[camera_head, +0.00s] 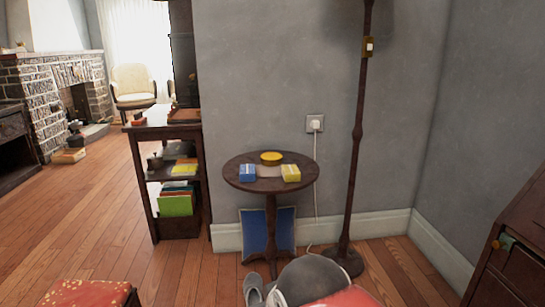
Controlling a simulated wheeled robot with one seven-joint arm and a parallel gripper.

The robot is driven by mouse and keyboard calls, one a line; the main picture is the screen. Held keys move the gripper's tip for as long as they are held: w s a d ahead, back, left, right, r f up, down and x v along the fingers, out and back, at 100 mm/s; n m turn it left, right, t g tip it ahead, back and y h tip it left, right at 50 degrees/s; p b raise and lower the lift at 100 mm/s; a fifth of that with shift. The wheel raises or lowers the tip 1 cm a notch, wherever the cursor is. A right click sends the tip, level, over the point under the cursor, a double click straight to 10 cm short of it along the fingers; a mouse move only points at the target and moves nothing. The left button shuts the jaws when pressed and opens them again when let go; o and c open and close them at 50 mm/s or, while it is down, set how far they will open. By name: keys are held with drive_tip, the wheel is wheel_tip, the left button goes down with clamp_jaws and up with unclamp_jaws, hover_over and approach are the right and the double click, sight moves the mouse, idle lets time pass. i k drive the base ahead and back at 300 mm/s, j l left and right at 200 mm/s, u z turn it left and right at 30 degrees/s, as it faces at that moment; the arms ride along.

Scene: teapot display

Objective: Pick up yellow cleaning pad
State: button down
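A small round dark wood table (236,179) stands against the grey wall near the middle of the view. A round yellow thing (271,157) sits at the back of its top, on or just behind a pale thing (268,171). A small yellow and white block (291,173) lies at the right side of the top, and a blue and white block (247,173) at the left. I cannot tell for sure which yellow one is the cleaning pad. I cannot make out my gripper in this view, and nothing touches the things on the table.
A floor lamp pole (357,140) stands right of the table; a cord hangs from the wall socket (315,123). A blue framed panel (284,230) leans behind the table leg. A shelf (160,131) stands left. A red stool (88,293) and unclear grey rounded shapes (312,275) are in front.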

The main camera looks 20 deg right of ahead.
sight(291, 173)
drive_tip(key=i+l, duration=0.1)
drive_tip(key=i, duration=0.95)
drive_tip(key=i+z, duration=0.1)
drive_tip(key=z, duration=0.3)
drive_tip(key=i+z, duration=0.15)
drive_tip(key=z, duration=0.25)
drive_tip(key=i+z, duration=0.1)
drive_tip(key=z, duration=0.3)
